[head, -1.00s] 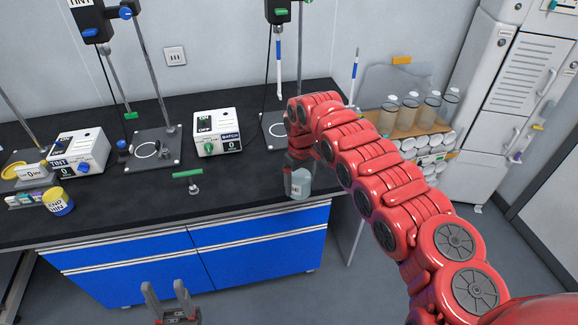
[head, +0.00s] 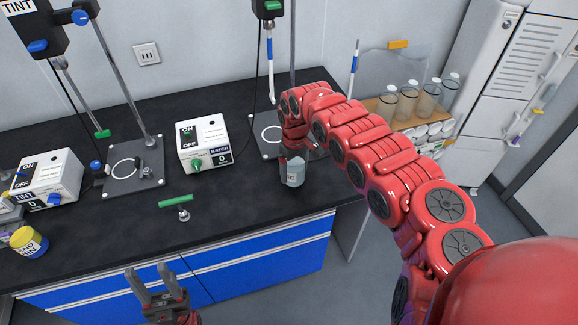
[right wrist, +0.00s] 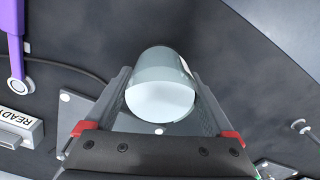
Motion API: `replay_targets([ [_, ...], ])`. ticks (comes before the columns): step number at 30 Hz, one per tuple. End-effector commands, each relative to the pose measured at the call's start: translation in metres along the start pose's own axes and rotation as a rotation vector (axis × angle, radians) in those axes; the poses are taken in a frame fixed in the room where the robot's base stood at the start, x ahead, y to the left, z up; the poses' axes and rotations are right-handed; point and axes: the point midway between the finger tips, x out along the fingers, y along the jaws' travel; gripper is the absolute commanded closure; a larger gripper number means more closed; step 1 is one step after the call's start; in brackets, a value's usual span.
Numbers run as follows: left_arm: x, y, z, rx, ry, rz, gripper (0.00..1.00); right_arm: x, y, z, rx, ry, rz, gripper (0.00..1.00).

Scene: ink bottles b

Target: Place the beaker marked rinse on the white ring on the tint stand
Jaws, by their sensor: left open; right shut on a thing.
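My right gripper (head: 293,153) is shut on a clear glass beaker (head: 293,174) at the counter's right part. The end of a dark label, partly hidden, shows on it. In the right wrist view the beaker (right wrist: 160,97) sits between both fingers. I cannot tell its height over the counter. The tint stand (head: 147,180), with TINT on its upper unit (head: 20,10), has a dark base plate left of the beaker. The white ring (head: 113,172) on this plate is bare. My left gripper (head: 156,287) is open and empty in front of the counter.
A BATCH box (head: 205,143) stands between the tint stand and another stand (head: 264,148) behind the beaker. A green-handled valve (head: 176,202) lies between the beaker and tint plate. A TINT box (head: 48,180) and yellow pot (head: 28,243) are at left. Open counter lies in front.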

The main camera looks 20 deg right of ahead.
Motion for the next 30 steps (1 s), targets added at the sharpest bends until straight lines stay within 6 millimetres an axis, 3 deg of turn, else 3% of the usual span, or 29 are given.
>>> replay_targets([
  [3, -0.001, 0.000, 0.000, 0.000, 0.000, 0.000, 0.50, 0.011, 0.002, 0.004, 0.001, 0.003, 0.001, 1.00],
  [14, -0.003, 0.000, 0.001, 0.000, 0.000, 0.000, 0.50, 0.015, 0.002, 0.004, 0.000, 0.005, 0.002, 1.00],
  [15, -0.002, 0.000, 0.000, 0.000, 0.000, 0.000, 0.50, 0.014, 0.002, 0.004, 0.000, 0.005, 0.002, 0.05],
  [16, -0.002, 0.000, 0.000, 0.000, 0.000, 0.000, 0.50, 0.013, 0.002, 0.004, 0.000, 0.005, 0.002, 0.00],
  [24, -0.001, 0.000, 0.000, 0.000, 0.000, 0.000, 0.50, 0.011, 0.002, 0.004, 0.000, 0.005, 0.002, 0.00],
  [30, -0.006, 0.000, 0.001, 0.000, 0.000, 0.000, 0.50, -0.013, 0.005, 0.002, 0.001, 0.011, 0.007, 0.00],
])
